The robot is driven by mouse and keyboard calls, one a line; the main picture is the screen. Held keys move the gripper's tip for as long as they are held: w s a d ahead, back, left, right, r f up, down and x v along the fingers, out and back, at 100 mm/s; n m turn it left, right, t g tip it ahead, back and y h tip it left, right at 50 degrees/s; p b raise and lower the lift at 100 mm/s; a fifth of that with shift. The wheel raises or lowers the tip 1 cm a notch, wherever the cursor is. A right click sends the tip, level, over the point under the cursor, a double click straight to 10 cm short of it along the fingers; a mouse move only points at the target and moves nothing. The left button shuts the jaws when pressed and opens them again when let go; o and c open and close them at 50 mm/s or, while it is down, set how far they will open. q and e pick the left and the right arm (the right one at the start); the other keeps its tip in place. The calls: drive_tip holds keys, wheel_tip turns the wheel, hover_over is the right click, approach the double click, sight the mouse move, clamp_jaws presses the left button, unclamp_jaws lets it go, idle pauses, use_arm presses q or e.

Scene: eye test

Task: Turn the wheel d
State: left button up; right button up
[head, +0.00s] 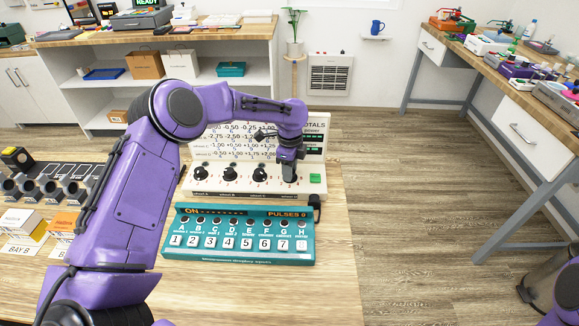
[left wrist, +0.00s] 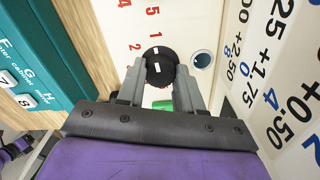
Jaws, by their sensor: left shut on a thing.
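A white panel (head: 240,191) on the wooden table carries a row of black wheels with small marks around them. The rightmost one is wheel d; in the head view my left gripper (head: 289,176) comes down over it and hides most of it. In the left wrist view wheel d (left wrist: 154,58) is a black knob with white marks, with red numbers on the panel around it. The fingers of my left gripper (left wrist: 158,78) are shut on its two sides. My right gripper is not in view.
A green button (head: 315,178) is just right of wheel d. A teal box (head: 245,254) with lettered and numbered keys stands in front of the panel. An upright board (head: 318,150) with printed numbers stands behind. Grey devices (head: 50,185) sit at the left.

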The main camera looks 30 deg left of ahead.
use_arm(q)
drive_tip(key=n+p, duration=0.2)
drive_tip(key=shift+r+p, duration=0.3)
drive_tip(key=shift+p, duration=0.05)
drive_tip(key=n+p, duration=0.2)
drive_tip(key=n, duration=0.2)
drive_tip(key=n+p, duration=0.2)
drive_tip(key=n, duration=0.1)
drive_tip(key=shift+f+n, duration=0.15)
drive_tip(key=shift+n, duration=0.15)
drive_tip(key=n+p, duration=0.1)
drive_tip(key=n, duration=0.3)
drive_tip(key=shift+n, duration=0.3)
drive_tip(key=n, duration=0.5)
drive_tip(key=shift+p, duration=0.4)
drive_tip(key=n, duration=0.5)
drive_tip(key=shift+w+n, duration=0.1)
drive_tip(key=shift+n, duration=0.3)
drive_tip(key=n, duration=0.5)
drive_tip(key=shift+n, duration=2.4)
drive_tip(key=shift+p, duration=0.3)
